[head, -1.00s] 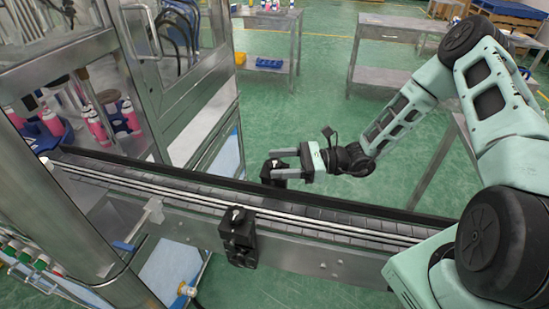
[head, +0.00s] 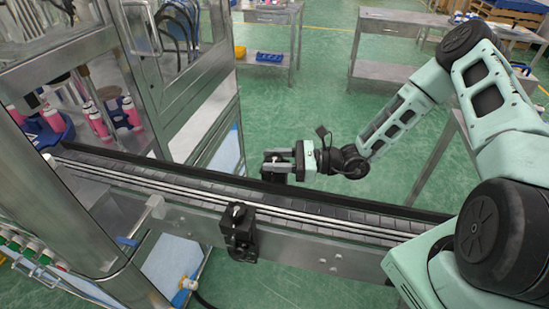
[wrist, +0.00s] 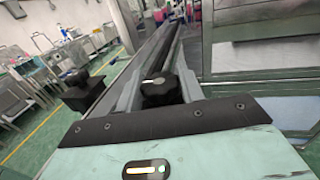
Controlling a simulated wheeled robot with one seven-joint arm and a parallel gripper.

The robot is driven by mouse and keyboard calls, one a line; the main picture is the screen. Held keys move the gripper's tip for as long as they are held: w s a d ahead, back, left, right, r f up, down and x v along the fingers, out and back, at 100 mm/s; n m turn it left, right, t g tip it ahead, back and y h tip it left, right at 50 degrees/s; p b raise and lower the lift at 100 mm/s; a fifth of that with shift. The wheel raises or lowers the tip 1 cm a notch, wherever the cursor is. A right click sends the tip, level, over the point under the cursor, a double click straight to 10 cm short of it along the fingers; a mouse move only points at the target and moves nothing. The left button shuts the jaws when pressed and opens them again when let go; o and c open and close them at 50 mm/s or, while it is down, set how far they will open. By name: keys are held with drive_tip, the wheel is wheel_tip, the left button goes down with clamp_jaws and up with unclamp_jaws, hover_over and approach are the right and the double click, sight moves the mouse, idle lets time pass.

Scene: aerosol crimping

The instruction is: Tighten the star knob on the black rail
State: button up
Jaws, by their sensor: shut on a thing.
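The black star knob (wrist: 160,90) with a white mark on top sits between my gripper's fingers in the wrist view. My gripper (head: 278,162) is shut on it, with one finger on each side; its fingers also show in the wrist view (wrist: 160,78). In the head view the knob is hard to make out against its black bracket (head: 271,178) at the far side of the conveyor. The black rail (head: 340,203) runs along the conveyor's far edge.
A second black bracket with a knob (head: 240,230) stands on the conveyor's near side; a black block also shows at left in the wrist view (wrist: 80,92). The conveyor (head: 330,224) leads left to a steel machine with pink bottles (head: 100,127). Green floor lies beyond.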

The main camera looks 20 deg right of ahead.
drive_tip(key=shift+m+t, duration=0.3)
drive_tip(key=shift+t, duration=0.1)
drive_tip(key=o, duration=1)
drive_tip(key=shift+d, duration=0.15)
drive_tip(key=shift+r+b+v, duration=0.15)
drive_tip(key=shift+b+v, duration=1.25)
drive_tip(key=shift+v, duration=2.9)
drive_tip(key=shift+r+b+v, duration=0.1)
drive_tip(key=shift+b+v, duration=1.25)
drive_tip(key=shift+v, duration=2.95)
drive_tip(key=shift+s, duration=0.1)
